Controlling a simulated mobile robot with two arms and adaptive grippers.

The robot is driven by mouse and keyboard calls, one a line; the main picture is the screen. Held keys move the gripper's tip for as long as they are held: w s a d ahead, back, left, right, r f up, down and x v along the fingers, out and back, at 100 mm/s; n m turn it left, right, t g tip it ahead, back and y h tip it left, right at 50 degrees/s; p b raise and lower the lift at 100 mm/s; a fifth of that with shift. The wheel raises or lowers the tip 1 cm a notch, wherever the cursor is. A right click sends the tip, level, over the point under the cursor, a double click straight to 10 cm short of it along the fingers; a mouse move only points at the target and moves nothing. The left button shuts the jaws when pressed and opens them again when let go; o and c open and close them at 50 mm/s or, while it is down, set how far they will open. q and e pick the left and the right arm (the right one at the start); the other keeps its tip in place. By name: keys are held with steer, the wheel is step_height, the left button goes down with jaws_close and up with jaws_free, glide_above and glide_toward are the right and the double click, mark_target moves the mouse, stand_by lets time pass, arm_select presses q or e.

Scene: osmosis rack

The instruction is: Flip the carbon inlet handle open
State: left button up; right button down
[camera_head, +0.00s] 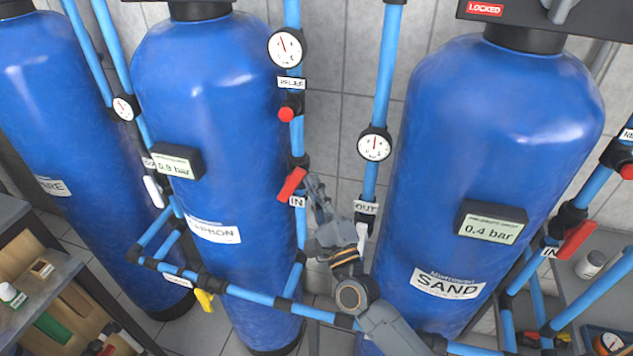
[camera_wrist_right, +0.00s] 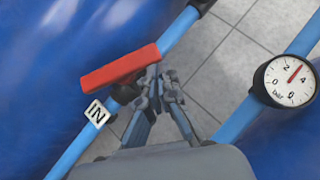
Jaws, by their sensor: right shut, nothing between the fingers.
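The carbon inlet handle (camera_head: 292,184) is a red lever on the blue pipe to the right of the carbon tank (camera_head: 215,110), just above a white "IN" label (camera_head: 298,201). In the head view it lies tilted across the pipe. In the right wrist view the red handle (camera_wrist_right: 120,68) also crosses the pipe at an angle. My right gripper (camera_head: 314,183) is beside the handle on its right. In the wrist view its shut, empty fingertips (camera_wrist_right: 156,74) are close to the handle's right end; I cannot tell whether they touch. My left gripper is not in view.
The sand tank (camera_head: 500,130) stands to the right, with its own red handle (camera_head: 576,240). A pipe with a gauge (camera_head: 374,143) and an "OUT" label (camera_head: 366,208) is right of my gripper. A horizontal pipe (camera_head: 250,295) runs below. A shelf (camera_head: 45,285) is at lower left.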

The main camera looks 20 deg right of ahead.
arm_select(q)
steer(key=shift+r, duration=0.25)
arm_select(e)
steer(key=shift+w+a+r, duration=0.2)
steer(key=shift+a+r, duration=0.1)
steer(key=shift+r, duration=0.3)
steer(key=shift+w+a+r, duration=0.2)
steer(key=shift+a+r, duration=0.1)
steer(key=shift+r, duration=0.25)
